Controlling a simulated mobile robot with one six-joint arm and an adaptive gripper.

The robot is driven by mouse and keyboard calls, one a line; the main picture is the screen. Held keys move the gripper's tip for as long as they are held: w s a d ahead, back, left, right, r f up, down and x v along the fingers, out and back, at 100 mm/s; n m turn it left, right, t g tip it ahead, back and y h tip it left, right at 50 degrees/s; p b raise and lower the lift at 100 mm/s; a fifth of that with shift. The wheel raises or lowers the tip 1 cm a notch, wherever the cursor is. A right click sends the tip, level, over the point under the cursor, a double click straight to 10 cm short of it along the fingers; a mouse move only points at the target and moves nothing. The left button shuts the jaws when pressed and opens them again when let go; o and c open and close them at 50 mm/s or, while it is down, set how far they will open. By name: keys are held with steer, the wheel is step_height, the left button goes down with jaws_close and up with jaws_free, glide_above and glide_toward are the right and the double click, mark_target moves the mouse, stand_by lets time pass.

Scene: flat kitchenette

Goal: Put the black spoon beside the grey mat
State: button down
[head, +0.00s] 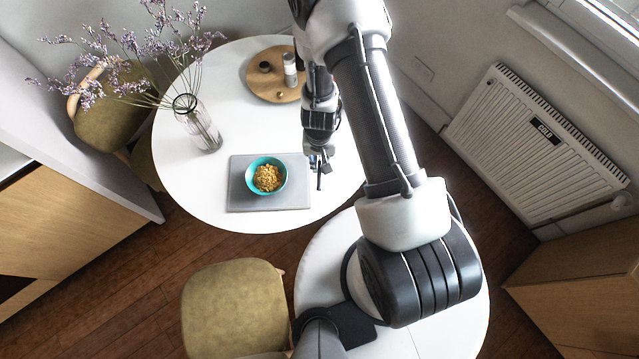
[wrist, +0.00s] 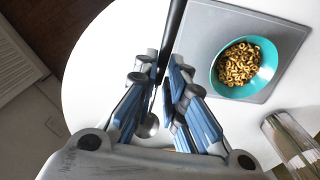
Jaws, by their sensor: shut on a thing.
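The grey mat (head: 298,198) lies near the front edge of the round white table; it also shows in the wrist view (wrist: 205,35). My gripper (head: 318,160) is just right of the mat in the head view. In the wrist view my gripper (wrist: 167,88) is shut on the black spoon (wrist: 174,28). The spoon's dark handle runs up the picture, along the mat's edge. Its other end is partly hidden between the fingers. I cannot tell whether the spoon touches the table.
A teal bowl (head: 251,188) of cereal rings stands on the mat. A glass vase (head: 203,133) with dried purple flowers stands at the left. A round wooden tray (head: 263,89) with small items is at the back. The table between the vase and tray is clear.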

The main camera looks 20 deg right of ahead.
step_height(320, 180, down, 16)
steer(key=b, duration=1.4)
steer(key=shift+r, duration=0.2)
steer(key=shift+f+b, duration=0.25)
steer(key=shift+b, duration=0.25)
steer(key=c, duration=1.7)
jaws_free()
steer(key=shift+o, duration=0.2)
steer(key=shift+r, duration=0.15)
